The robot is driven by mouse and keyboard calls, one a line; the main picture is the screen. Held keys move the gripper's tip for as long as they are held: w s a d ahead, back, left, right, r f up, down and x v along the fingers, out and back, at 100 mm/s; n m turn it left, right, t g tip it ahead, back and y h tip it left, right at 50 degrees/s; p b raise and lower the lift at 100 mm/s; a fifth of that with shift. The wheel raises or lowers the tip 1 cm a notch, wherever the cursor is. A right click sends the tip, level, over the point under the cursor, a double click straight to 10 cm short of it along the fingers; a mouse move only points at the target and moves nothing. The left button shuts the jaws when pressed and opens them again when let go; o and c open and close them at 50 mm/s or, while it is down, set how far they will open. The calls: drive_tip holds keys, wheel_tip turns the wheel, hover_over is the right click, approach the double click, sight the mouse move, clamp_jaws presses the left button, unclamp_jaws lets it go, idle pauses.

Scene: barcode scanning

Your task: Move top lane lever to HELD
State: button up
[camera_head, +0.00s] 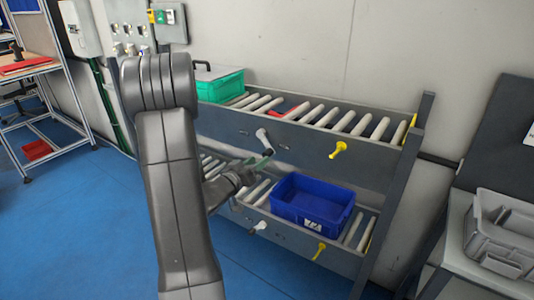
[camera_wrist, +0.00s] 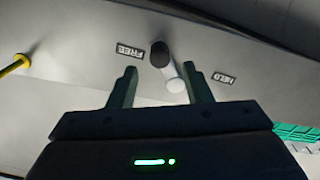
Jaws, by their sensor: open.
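The top lane lever (camera_head: 262,136), a white bar with a dark end, is on the front rail of the upper lane. In the wrist view the lever (camera_wrist: 172,77) lies between my gripper's open fingers, nearer the right one; I cannot tell whether they touch. My gripper (camera_wrist: 160,75) is open and empty; in the head view it (camera_head: 260,161) is just below the lever. The FREE label (camera_wrist: 130,50) and the HELD label (camera_wrist: 223,78) appear upside down on either side of the lever. The lever's dark end is nearer FREE, and its white end leans toward HELD.
A yellow lever (camera_head: 339,149) sticks out farther right on the same rail. A green crate (camera_head: 220,88) stands on the upper rollers. Below are a blue crate (camera_head: 312,204), a white lever (camera_head: 258,227) and another yellow lever (camera_head: 320,250).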

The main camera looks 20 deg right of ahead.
sight(265, 155)
drive_tip(key=x, duration=0.6)
drive_tip(key=shift+w+d, duration=0.1)
drive_tip(key=shift+d, duration=0.1)
drive_tip(key=shift+c, duration=0.3)
